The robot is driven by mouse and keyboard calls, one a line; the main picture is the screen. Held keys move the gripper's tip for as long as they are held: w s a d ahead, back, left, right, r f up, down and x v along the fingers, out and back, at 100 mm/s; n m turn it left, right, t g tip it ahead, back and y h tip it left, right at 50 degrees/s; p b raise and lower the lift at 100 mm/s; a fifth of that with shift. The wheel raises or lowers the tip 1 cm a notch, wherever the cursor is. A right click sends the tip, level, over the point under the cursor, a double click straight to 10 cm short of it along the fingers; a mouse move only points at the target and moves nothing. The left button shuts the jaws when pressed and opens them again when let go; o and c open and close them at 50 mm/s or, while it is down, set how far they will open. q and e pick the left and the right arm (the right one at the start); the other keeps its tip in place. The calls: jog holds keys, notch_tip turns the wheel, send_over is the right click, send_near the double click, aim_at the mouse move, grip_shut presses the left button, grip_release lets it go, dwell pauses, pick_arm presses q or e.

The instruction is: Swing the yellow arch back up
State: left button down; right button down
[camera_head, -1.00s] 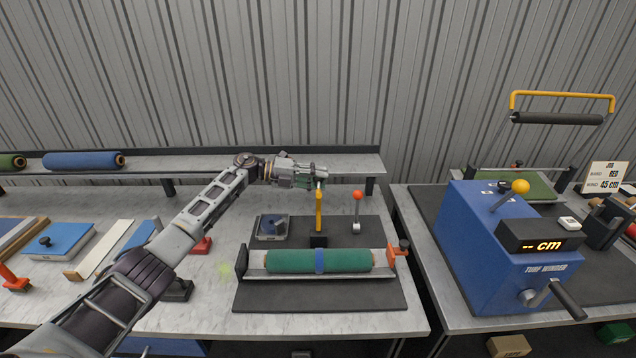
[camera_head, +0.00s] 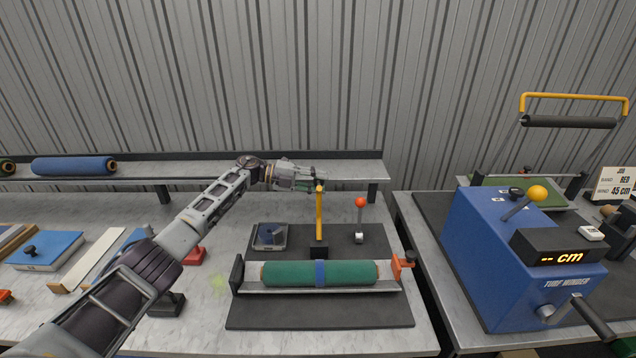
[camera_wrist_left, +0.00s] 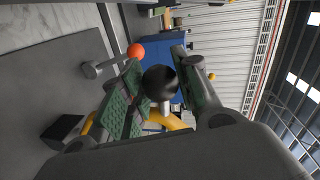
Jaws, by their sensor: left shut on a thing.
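The yellow arch (camera_head: 319,214) shows edge-on in the head view as a nearly upright post on a black base (camera_head: 318,250), behind the green turf roll (camera_head: 345,273). My left gripper (camera_head: 318,180) is at its top. In the left wrist view, the fingers of my left gripper (camera_wrist_left: 165,97) are around a black knob (camera_wrist_left: 158,82), with the yellow arch (camera_wrist_left: 172,121) just behind it. The gripper is shut on the arch at this knob; the exact contact is partly hidden. My right gripper is not in view.
A red-knobbed lever (camera_head: 360,218) stands right of the arch. A tape-like box (camera_head: 270,236) lies left of it. The blue turf winder (camera_head: 500,250) is on the right table, with a yellow-barred roller frame (camera_head: 573,97) behind. A back shelf (camera_head: 215,172) runs behind my gripper.

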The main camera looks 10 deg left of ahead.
pick_arm(q)
jog(key=c, duration=1.3)
grip_release()
jog(key=shift+w+r, duration=0.1)
jog(key=shift+c, duration=0.2)
jog(key=shift+o, duration=0.2)
jog(key=shift+v, duration=0.85)
jog(key=v, duration=1)
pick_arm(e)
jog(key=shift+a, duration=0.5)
pick_arm(q)
jog(key=shift+a, duration=0.15)
jog(key=shift+r, duration=0.1)
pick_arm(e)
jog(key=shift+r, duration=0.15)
pick_arm(q)
notch_tip(320, 180, up, 9)
jog(key=p, duration=0.9)
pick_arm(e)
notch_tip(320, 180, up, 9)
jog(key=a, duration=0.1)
